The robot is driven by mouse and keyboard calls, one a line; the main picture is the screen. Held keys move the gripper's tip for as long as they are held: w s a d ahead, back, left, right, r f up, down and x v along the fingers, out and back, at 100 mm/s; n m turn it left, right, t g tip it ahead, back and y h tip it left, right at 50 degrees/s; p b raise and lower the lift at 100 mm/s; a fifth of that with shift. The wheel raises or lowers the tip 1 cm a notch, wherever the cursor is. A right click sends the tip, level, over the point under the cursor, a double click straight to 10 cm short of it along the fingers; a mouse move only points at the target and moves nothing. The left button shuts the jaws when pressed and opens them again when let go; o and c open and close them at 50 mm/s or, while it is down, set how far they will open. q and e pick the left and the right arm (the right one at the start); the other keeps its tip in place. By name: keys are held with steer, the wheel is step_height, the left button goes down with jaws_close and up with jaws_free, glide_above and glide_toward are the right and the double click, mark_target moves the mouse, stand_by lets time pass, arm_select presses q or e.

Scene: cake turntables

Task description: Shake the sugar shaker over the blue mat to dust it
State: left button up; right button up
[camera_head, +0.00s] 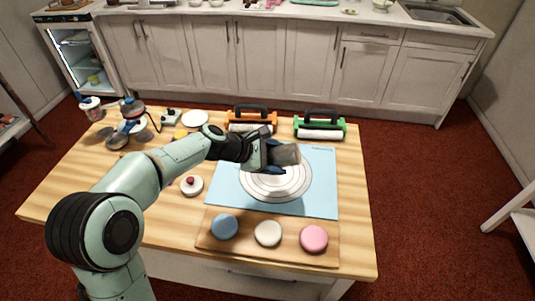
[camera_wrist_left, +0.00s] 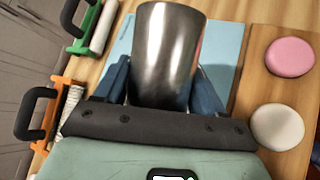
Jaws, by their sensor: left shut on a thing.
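The sugar shaker (camera_head: 287,154) is a dark metal cylinder, held tilted on its side above the mat in the head view. My left gripper (camera_head: 270,155) is shut around it. In the left wrist view the shaker (camera_wrist_left: 168,55) stands between the two blue fingers of the left gripper (camera_wrist_left: 165,88). The blue mat (camera_head: 322,195) lies on the table with a round white ringed disc (camera_head: 275,190) on it, below the shaker. No sugar can be made out on the mat. My right gripper is not in view.
A wooden board (camera_head: 285,250) with blue, white and pink round cakes lies in front of the mat. A stand mixer (camera_head: 132,115) and small items sit at the left.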

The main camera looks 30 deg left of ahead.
mark_target(298, 152)
arm_select(q)
steer(key=d, duration=0.1)
steer(key=w+d, duration=0.1)
steer(key=d+f, duration=0.1)
steer(key=d, duration=0.1)
steer(key=shift+w+d, duration=0.1)
steer(key=shift+w, duration=0.15)
steer(key=w+p, duration=0.1)
steer(key=w+d+r+p, duration=0.1)
steer(key=w+d+p, duration=0.1)
steer(key=p, duration=0.1)
steer(key=shift+w+r, duration=0.3)
steer(key=shift+r, duration=0.1)
steer(key=w+a+p, duration=0.3)
steer(key=w+p, duration=0.4)
steer(key=w, duration=0.1)
steer(key=s+a+f, duration=0.1)
steer(key=s+a, duration=0.1)
steer(key=a, duration=0.7)
steer(key=shift+s, duration=0.35)
steer(key=shift+a, duration=0.1)
